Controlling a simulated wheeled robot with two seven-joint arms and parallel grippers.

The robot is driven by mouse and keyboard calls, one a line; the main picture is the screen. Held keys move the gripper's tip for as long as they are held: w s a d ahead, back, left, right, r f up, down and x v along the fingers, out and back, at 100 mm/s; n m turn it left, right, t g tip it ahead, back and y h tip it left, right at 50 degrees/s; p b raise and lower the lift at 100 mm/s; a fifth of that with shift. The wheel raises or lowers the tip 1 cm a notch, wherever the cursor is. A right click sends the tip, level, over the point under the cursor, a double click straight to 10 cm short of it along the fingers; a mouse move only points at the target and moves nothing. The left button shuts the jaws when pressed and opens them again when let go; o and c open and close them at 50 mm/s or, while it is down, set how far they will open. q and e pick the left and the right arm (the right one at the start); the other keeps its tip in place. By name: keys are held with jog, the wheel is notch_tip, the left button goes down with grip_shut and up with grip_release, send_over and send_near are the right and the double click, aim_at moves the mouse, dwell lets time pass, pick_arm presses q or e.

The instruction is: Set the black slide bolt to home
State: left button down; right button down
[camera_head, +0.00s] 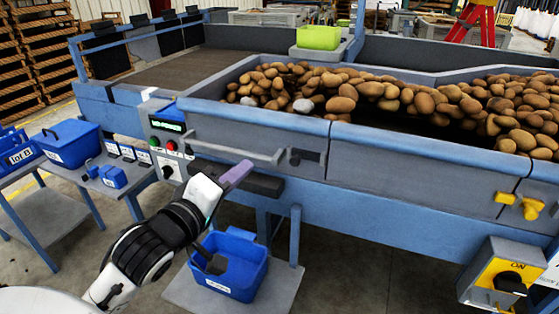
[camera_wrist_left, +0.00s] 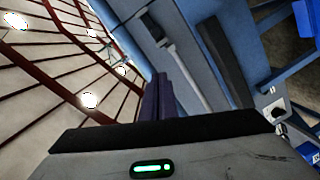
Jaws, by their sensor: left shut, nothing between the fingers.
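The black slide bolt (camera_head: 296,157) sits on the grey front panel of the grader, just right of the end of a long grey bar handle (camera_head: 230,151). In the left wrist view a dark fitting that looks like the bolt (camera_wrist_left: 151,27) shows beyond the fingertips, near the handle's end. My left gripper (camera_head: 240,170) has purple fingers, shut and empty. It is in front of the panel, below the handle and left of the bolt, apart from the bolt. My right gripper is in neither view.
A dark ledge (camera_head: 238,180) runs behind my left fingers. The control panel (camera_head: 167,140) has a green display and buttons. Potatoes (camera_head: 340,90) fill the hopper above. A blue bin (camera_head: 238,262) stands below, and a yellow ON switch box (camera_head: 500,272) is at the right.

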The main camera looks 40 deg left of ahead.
aim_at(280, 162)
pick_arm(q)
jog(key=x, duration=0.3)
jog(key=d+x, duration=0.1)
jog(key=x, duration=0.3)
jog(key=d+f+x, duration=0.1)
jog(key=x, duration=0.2)
jog(key=shift+w+d+f, duration=0.1)
jog(key=shift+w+f, duration=0.05)
jog(key=shift+w, duration=0.3)
jog(key=shift+w+d+f, duration=0.2)
jog(key=shift+d+f, duration=0.15)
jog(key=shift+d, duration=0.3)
